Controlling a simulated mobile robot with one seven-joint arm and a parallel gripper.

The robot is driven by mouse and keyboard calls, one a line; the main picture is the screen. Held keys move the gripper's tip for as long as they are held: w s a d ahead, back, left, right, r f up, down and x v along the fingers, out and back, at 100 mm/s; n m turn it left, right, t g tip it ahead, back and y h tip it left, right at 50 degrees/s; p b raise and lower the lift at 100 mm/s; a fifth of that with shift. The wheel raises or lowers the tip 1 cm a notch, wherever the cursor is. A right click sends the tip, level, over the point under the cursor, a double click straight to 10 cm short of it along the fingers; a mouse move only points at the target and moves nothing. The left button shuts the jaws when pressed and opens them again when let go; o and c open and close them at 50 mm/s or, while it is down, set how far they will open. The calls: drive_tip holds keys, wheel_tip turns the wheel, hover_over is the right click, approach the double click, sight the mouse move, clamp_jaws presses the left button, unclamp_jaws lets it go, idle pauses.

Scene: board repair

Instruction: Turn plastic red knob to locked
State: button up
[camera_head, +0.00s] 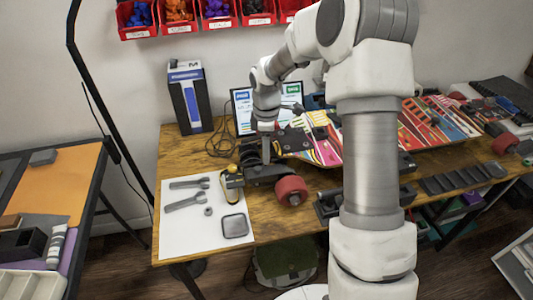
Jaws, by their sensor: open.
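My gripper (266,150) points down over the left part of the wooden table (175,150). Its dark fingers are small in view, open, and hold nothing that I can make out. Just below it is a dark metal fixture or truck (263,173). A round red plastic part (291,190) sits at the right end of this fixture, to the lower right of my fingers and apart from them. It looks like a wheel or a knob; I cannot tell which, and no locked mark shows. My arm hides part of the table and of the colourful board (430,120).
A white sheet (185,235) holds wrenches (185,201) and a grey square part (235,226). A yellow-tipped tool (231,185) stands close left of the fixture. A blue-black box (190,97) stands behind. Red bins (137,32) hang above. Dark parts (460,180) lie right.

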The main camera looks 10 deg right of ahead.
drive_tip(key=shift+f, duration=0.65)
clamp_jaws()
